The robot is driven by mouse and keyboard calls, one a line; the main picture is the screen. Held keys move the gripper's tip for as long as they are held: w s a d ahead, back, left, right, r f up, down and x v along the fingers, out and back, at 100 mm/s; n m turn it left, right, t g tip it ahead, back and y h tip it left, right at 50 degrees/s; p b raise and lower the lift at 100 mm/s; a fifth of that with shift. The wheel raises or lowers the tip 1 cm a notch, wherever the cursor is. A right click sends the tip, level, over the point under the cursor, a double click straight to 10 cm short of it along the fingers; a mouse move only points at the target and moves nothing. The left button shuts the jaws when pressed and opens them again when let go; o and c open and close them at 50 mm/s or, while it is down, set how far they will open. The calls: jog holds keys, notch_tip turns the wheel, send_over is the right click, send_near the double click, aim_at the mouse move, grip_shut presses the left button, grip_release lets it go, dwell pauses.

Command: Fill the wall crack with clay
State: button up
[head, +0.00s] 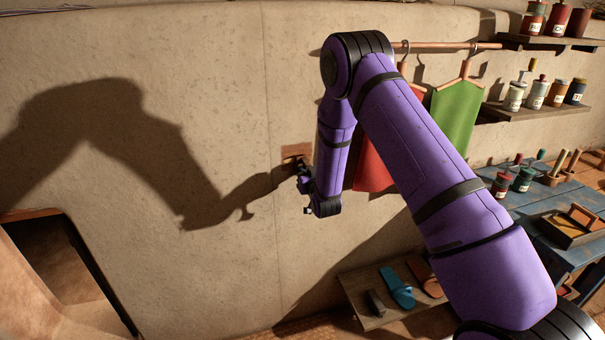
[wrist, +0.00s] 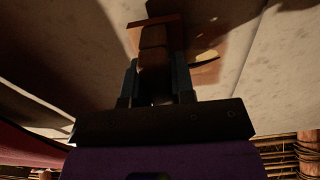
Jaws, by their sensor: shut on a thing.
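My gripper (head: 303,180) is at the end of my purple arm, close to the tan wall (head: 230,120). In the wrist view, my gripper (wrist: 155,75) is shut on the brown handle of a tool with a flat plate (wrist: 155,27). The brown plate also shows in the head view (head: 296,151), against or very near the wall; I cannot tell if it touches. In the wrist view, a dark curved mark (wrist: 206,62), perhaps the crack, is on the wall right of the tool, with a brownish patch just below it. No clay can be made out for sure.
Red cloth (head: 370,168) and green cloth (head: 458,115) hang from a rail behind my arm. A blue table (head: 515,203) with pots and a tray (head: 572,240) stands at right. A low shelf (head: 360,310) holds sandals. The wall left of my gripper is clear.

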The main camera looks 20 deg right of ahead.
jog(key=shift+a, duration=0.1)
jog(key=shift+w+a, duration=0.15)
jog(key=shift+a, duration=1.75)
jog(key=shift+r, duration=0.1)
jog(key=s, duration=0.6)
jog(key=shift+s, duration=0.15)
jog(key=shift+s, duration=1.35)
